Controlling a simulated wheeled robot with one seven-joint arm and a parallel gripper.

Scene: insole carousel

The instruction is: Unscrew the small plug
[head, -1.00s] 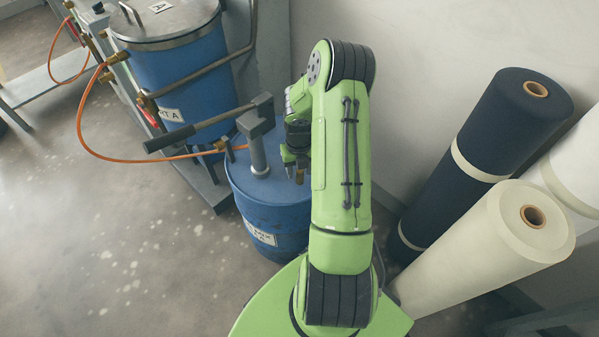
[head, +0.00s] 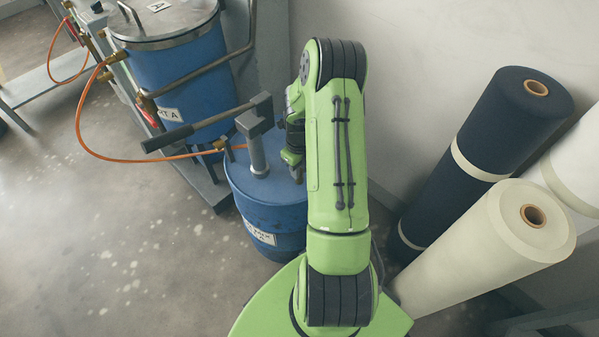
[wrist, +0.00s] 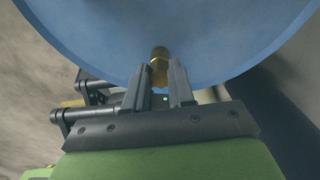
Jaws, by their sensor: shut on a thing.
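The small brass plug (wrist: 159,54) shows in the wrist view at the edge of the blue drum lid, between my fingertips. My gripper (wrist: 160,72) is shut on it, one dark finger on either side. In the head view my gripper (head: 297,175) is low over the right side of the blue drum's top (head: 262,185), partly behind my green arm. The plug is hidden there by the gripper.
A grey pump (head: 257,150) with a long lever handle (head: 168,140) stands on the drum, close left of my gripper. An orange hose (head: 120,158) runs left from it. A larger blue tank (head: 180,70) stands behind. Fabric rolls (head: 480,255) lean at the right.

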